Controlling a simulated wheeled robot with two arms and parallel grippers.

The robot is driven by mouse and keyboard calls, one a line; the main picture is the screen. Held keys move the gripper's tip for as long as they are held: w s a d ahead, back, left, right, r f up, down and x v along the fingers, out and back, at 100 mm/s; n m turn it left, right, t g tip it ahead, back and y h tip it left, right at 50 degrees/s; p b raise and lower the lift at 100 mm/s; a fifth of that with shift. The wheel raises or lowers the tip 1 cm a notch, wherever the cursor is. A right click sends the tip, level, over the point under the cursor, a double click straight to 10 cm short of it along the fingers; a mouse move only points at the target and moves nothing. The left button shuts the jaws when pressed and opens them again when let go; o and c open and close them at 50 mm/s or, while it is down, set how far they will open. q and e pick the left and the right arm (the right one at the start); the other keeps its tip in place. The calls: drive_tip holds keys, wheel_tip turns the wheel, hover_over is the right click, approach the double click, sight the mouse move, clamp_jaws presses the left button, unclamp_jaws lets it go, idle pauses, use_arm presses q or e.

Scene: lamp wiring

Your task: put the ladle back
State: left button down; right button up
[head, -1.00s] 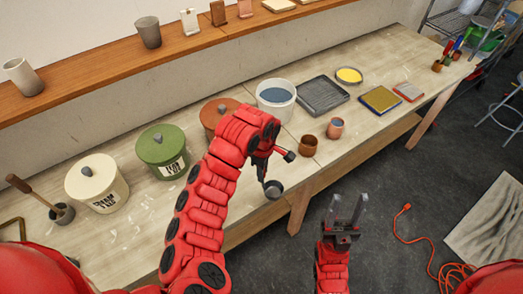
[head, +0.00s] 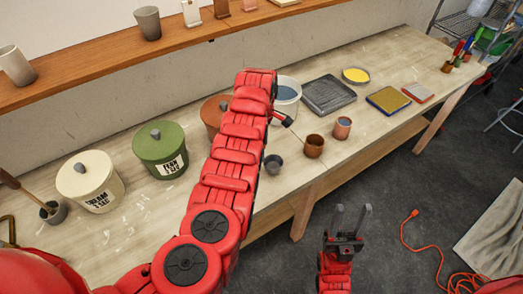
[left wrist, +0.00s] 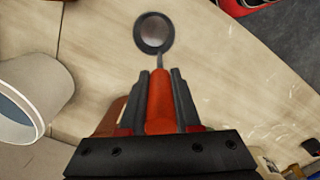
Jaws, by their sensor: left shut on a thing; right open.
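The ladle's orange-red handle (left wrist: 160,100) is clamped between the fingers of my left gripper (left wrist: 161,74) in the left wrist view. Its thin shaft leads to a round dark grey bowl (left wrist: 153,32), seen against the wooden tabletop. In the head view the bowl (head: 273,164) shows just right of my left arm, near the table's front edge and left of a brown cup (head: 313,146). My left fingers are mostly hidden there by the arm. I cannot tell the bowl's height above the table. My right gripper (head: 352,210) is open and empty, in front of the table.
A white bucket of bluish liquid (head: 288,94) stands behind the ladle, with a terracotta jar (head: 212,112) partly hidden by my arm. A green jar (head: 160,150) and a cream jar (head: 90,181) stand left. A second cup (head: 342,128) and a grey tray (head: 328,95) are right.

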use_arm(q)
drive_tip(key=shift+w+a+f+b, duration=0.2)
drive_tip(key=shift+w+b, duration=0.1)
drive_tip(key=shift+b, duration=0.8)
drive_tip(key=shift+w+f+b, duration=0.1)
drive_tip(key=shift+f+b, duration=0.15)
drive_tip(key=shift+b, duration=0.05)
wheel_tip(320, 180, down, 2)
drive_tip(key=shift+w+f+b, duration=0.15)
drive_tip(key=shift+f+b, duration=0.05)
drive_tip(key=shift+b, duration=0.2)
drive_tip(key=shift+r, duration=0.1)
drive_tip(key=c, duration=0.6)
unclamp_jaws()
